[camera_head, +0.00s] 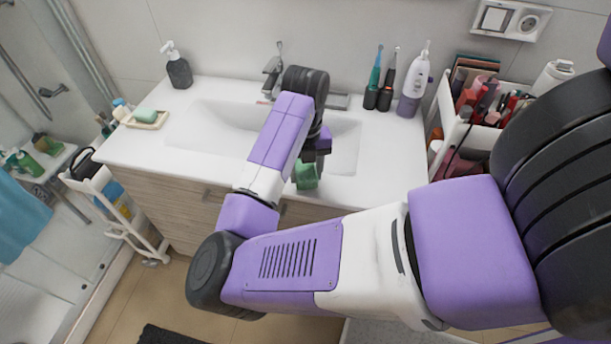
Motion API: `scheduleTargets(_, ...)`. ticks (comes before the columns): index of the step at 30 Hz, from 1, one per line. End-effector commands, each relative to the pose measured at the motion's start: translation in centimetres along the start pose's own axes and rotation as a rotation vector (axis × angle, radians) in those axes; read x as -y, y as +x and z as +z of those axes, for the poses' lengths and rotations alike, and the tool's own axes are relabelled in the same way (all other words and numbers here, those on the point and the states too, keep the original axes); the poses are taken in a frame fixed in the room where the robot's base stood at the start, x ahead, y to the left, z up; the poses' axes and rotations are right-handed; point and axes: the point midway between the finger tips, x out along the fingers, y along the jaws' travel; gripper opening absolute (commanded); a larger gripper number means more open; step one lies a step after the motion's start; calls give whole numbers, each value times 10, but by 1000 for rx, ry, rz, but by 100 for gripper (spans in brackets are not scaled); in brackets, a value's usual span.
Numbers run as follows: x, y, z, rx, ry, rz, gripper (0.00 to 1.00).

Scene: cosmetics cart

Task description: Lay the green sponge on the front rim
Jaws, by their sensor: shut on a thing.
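My gripper is shut on the sponge, though my arm hides part of the jaws. The front rim (340,197) of the white washstand runs just in front of the sponge, toward the bottom of the picture. I cannot tell whether the sponge touches the basin or hangs above it.
A tap (274,68) stands behind the basin. A dark soap dispenser (177,68) and a soap dish (148,124) are at the left. Toothbrushes (375,80) and a purple-white bottle (414,85) stand back right. A cosmetics cart (447,110) is beside the right edge.

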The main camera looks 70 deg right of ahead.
Motion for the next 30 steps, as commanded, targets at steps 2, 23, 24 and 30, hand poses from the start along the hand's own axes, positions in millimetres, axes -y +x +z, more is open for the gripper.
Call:
scheduleTargets(2,0,12,0,-2,-4,-2,17)
scheduleTargets(23,0,24,0,1,-1,0,71)
scheduleTargets(24,0,24,0,1,-1,0,71)
scheduleTargets(30,0,22,0,1,-1,0,71)
